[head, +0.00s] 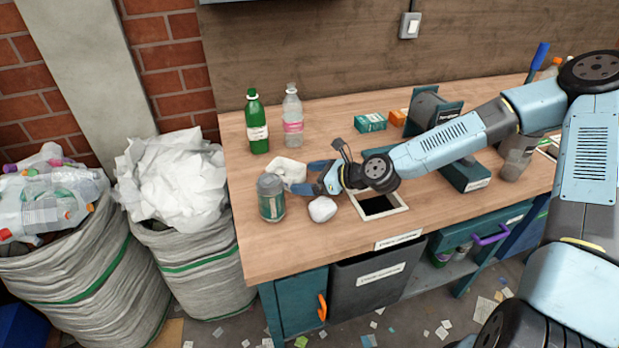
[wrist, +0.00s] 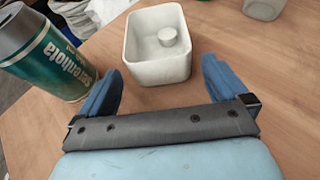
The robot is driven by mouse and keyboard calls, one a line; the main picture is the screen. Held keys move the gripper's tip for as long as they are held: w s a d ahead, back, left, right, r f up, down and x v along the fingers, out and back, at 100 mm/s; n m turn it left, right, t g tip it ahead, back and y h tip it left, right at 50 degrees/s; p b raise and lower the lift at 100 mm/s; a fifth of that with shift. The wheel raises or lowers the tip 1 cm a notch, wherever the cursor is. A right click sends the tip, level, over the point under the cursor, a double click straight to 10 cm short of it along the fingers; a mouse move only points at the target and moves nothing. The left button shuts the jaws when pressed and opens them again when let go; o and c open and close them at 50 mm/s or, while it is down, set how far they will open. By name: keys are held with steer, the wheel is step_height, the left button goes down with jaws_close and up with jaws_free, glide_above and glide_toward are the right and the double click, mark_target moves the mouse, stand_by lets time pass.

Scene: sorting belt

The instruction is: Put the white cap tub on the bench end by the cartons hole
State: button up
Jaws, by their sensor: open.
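The white cap tub (head: 289,170) is a small open box standing upright on the left end of the wooden bench. In the wrist view the tub (wrist: 157,50) shows a small white round cap (wrist: 167,37) inside. My gripper (head: 304,177) is open and low over the bench, to the right of the tub. In the wrist view the near end of the tub sits between the spread blue fingertips (wrist: 162,68), with a gap visible at each side. The square hole (head: 379,206) in the bench lies right of my gripper; its label is too small to read.
A green can (head: 271,198) stands close to the tub and the left finger. A white crumpled lump (head: 322,209) lies in front of my gripper. A green bottle (head: 257,124) and a clear bottle (head: 292,117) stand behind. Small boxes (head: 370,122) stand at the back.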

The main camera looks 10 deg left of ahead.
steer(key=shift+v, duration=6.05)
steer(key=shift+r, duration=0.1)
